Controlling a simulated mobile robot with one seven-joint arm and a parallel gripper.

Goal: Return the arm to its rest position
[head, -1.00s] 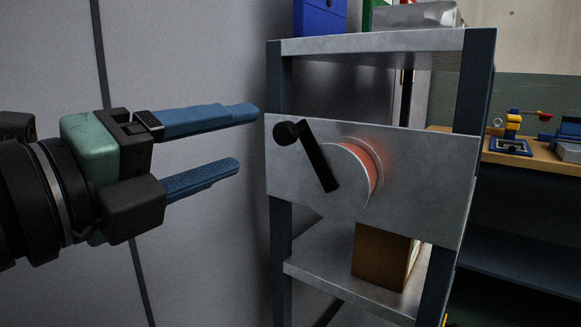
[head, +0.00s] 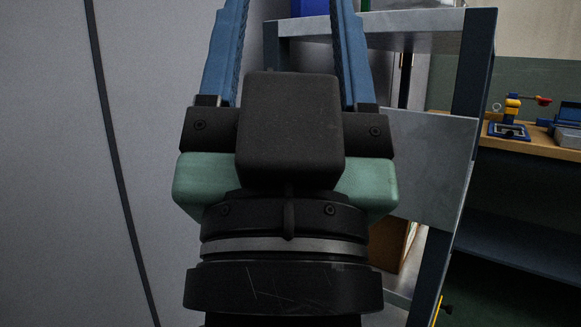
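My gripper (head: 290,12) fills the middle of the head view and points upward. The black and green gripper body is below the fingers. Behind it is a metal panel (head: 437,165) on a shelf rack, of which only the right part shows. The panel's crank and red-marked dial are hidden behind my gripper.
The rack's dark post (head: 474,62) and top shelf (head: 412,42) stand close behind on the right. A brown box (head: 392,243) on the lower shelf is partly covered. A workbench (head: 525,144) with small equipment is at far right. A plain grey wall (head: 45,160) fills the left.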

